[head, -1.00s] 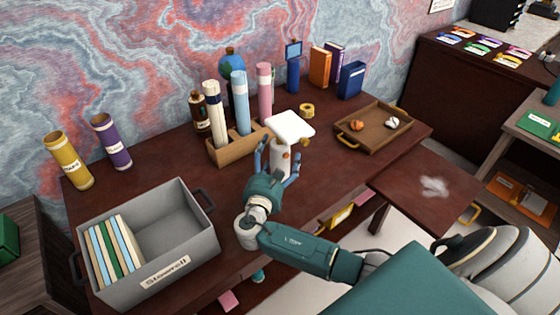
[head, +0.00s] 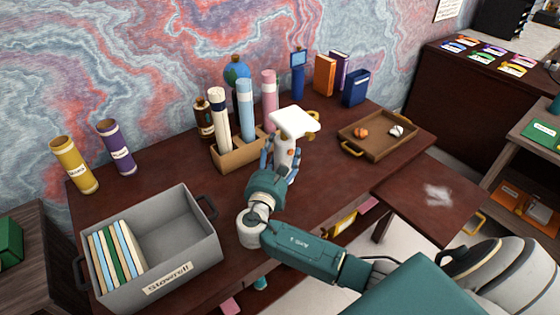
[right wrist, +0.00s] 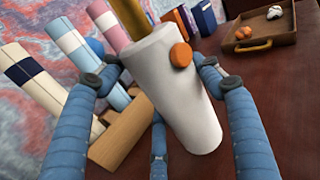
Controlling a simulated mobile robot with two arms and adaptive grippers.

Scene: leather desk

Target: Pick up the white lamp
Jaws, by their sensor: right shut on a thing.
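The white lamp (head: 286,150) has a flat white head, a pale cylindrical body and an orange knob. In the head view it stands roughly upright over the middle of the desk, in front of the tube holder. My right gripper (head: 281,160) has its blue fingers closed around the body. In the right wrist view the lamp body (right wrist: 172,95) fills the space between the fingers of the gripper (right wrist: 160,72), and the head is out of frame. The lamp appears a little above the desk. My left gripper is not in view.
A wooden holder (head: 232,157) with several tubes stands close behind the lamp. A brown tray (head: 385,151) with small items lies to the right. A grey bin (head: 180,265) with books is at the front left.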

